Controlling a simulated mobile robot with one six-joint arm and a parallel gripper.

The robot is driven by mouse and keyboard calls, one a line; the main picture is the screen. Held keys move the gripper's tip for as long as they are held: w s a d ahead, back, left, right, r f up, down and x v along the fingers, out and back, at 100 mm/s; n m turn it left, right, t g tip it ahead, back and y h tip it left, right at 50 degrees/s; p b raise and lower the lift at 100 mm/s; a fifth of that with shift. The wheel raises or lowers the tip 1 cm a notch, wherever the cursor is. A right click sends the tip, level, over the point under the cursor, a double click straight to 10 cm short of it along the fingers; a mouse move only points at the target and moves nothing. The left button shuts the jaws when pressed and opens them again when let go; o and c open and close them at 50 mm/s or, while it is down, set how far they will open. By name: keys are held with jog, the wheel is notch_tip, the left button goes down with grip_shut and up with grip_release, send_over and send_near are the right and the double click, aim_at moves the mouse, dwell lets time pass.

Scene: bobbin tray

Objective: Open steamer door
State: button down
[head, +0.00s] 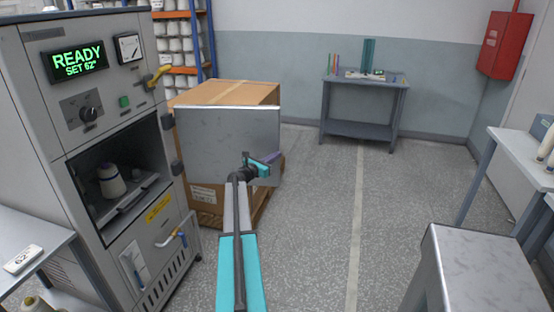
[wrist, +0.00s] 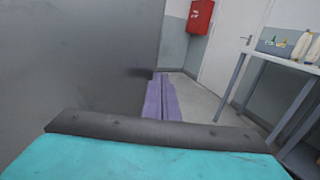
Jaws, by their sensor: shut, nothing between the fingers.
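The steamer (head: 40,130) stands at the left in the head view, its display reading READY, SET 62°. Its door (head: 228,140) is swung wide open to the right, a grey metal panel hinged at the right of the opening. Inside the chamber a pale bobbin (head: 112,182) stands on a tray (head: 125,200). My gripper (head: 276,157) is at the door's right edge, its purple fingers shut and empty. In the wrist view the shut fingers (wrist: 162,98) lie alongside the grey door panel (wrist: 75,60); I cannot tell whether they touch it.
A cardboard box on a pallet (head: 245,92) stands behind the door. A blue-grey table (head: 360,135) is at the back wall. A white bench (head: 530,160) is at the right, with a grey surface (head: 480,265) at the front right. The middle floor is clear.

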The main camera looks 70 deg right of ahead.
jog(key=shift+w+a, duration=0.1)
jog(key=shift+w, duration=0.1)
dwell(0.4)
jog(key=s+a+b, duration=0.2)
jog(key=s+a, duration=0.1)
jog(key=a, duration=1)
jog(key=shift+s+a+b, duration=0.2)
jog(key=shift+s+b, duration=0.1)
jog(key=shift+b, duration=0.05)
dwell(0.7)
